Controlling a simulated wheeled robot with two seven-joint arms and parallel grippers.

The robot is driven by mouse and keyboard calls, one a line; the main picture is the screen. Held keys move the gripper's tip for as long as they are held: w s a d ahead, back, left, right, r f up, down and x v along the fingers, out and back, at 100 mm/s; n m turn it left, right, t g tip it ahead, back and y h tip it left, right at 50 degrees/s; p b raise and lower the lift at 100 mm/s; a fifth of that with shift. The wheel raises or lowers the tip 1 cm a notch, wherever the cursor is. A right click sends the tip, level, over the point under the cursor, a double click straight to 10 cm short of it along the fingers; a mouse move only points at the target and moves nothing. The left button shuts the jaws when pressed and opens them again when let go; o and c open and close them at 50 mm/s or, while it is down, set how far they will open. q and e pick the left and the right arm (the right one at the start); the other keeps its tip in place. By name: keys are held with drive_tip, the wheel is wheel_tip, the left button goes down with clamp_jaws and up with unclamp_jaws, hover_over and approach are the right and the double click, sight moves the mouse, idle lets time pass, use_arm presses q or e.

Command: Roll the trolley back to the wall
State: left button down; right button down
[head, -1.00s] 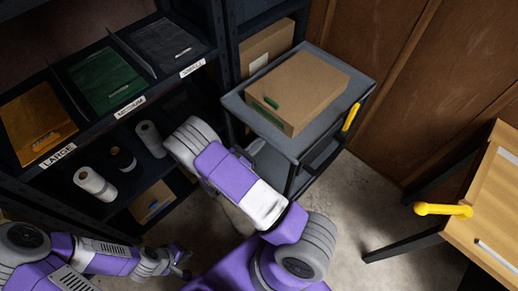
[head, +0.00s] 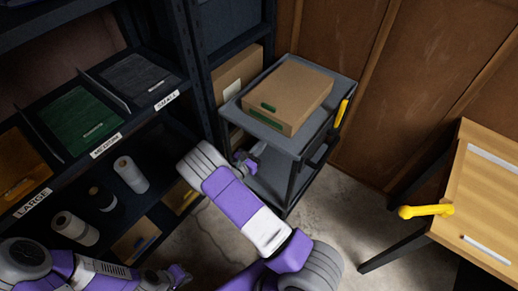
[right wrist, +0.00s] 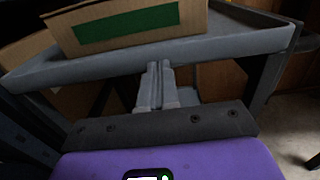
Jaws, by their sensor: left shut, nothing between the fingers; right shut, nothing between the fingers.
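The grey trolley (head: 262,133) stands by the brown wall, beside the shelf's right end. My right gripper (head: 251,158) is shut and empty at the trolley's near left side, below the top tray. In the right wrist view its closed fingertips (right wrist: 160,68) meet the tray's edge (right wrist: 110,66) in the picture; I cannot tell if they touch. My left gripper (head: 181,277) is shut and empty, low in front of the shelf.
A dark shelf unit (head: 100,138) with labelled trays and white rolls (head: 130,174) fills the left. Bare concrete floor (head: 335,215) lies between trolley and table.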

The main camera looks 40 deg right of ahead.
drive_tip(key=shift+d+r, duration=0.15)
drive_tip(key=shift+d, duration=0.2)
drive_tip(key=p+v, duration=0.2)
drive_tip(key=v, duration=1.2)
drive_tip(key=shift+a, duration=0.35)
